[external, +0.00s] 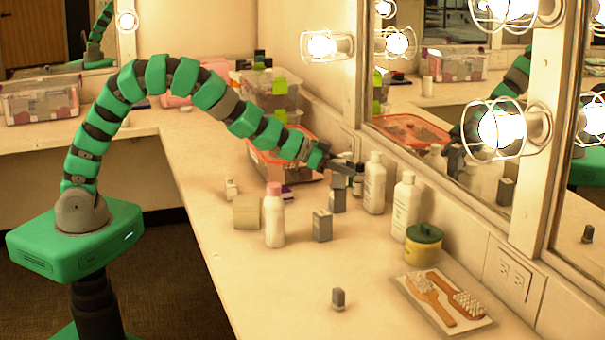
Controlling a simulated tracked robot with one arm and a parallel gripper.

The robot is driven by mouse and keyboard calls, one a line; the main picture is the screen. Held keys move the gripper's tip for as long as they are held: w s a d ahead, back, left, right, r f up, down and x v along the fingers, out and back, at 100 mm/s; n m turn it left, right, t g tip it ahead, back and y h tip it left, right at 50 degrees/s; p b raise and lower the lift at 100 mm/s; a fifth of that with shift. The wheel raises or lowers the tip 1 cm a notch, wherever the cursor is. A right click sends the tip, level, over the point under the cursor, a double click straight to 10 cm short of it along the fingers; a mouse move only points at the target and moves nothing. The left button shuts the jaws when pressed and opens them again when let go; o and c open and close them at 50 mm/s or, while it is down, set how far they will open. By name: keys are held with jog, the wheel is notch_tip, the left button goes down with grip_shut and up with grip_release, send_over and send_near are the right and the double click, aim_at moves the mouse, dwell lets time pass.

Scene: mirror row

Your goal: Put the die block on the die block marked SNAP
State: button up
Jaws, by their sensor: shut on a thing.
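My gripper (343,167) is at the end of the green arm, over the counter near the mirror. It is shut on a small grey block, which looks like the die block; where the block ends and the fingers begin is hard to tell. Just below the fingertips is a grey block (338,201); I cannot tell whether it touches what I hold. Another grey block (322,226) stands nearer the camera, and a small dark grey one (338,299) stands alone in front. No SNAP marking can be read on any block.
White bottles (375,184) and (405,206) stand close to the right of my gripper. A pink-capped bottle (274,217) and a beige box (246,212) stand to the left. A yellow jar (423,245) and a brush tray (477,321) are at right. The front left counter is clear.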

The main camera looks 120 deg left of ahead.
jog(key=o, duration=1.1)
jog(key=shift+f, duration=0.1)
jog(key=shift+r, duration=0.2)
jog(key=shift+s+d+r, duration=0.1)
jog(key=shift+s, duration=0.2)
jog(key=p+v, duration=0.1)
jog(key=v, duration=1)
jog(key=shift+s+p, duration=0.15)
jog(key=shift+p, duration=0.25)
jog(key=shift+d, duration=0.1)
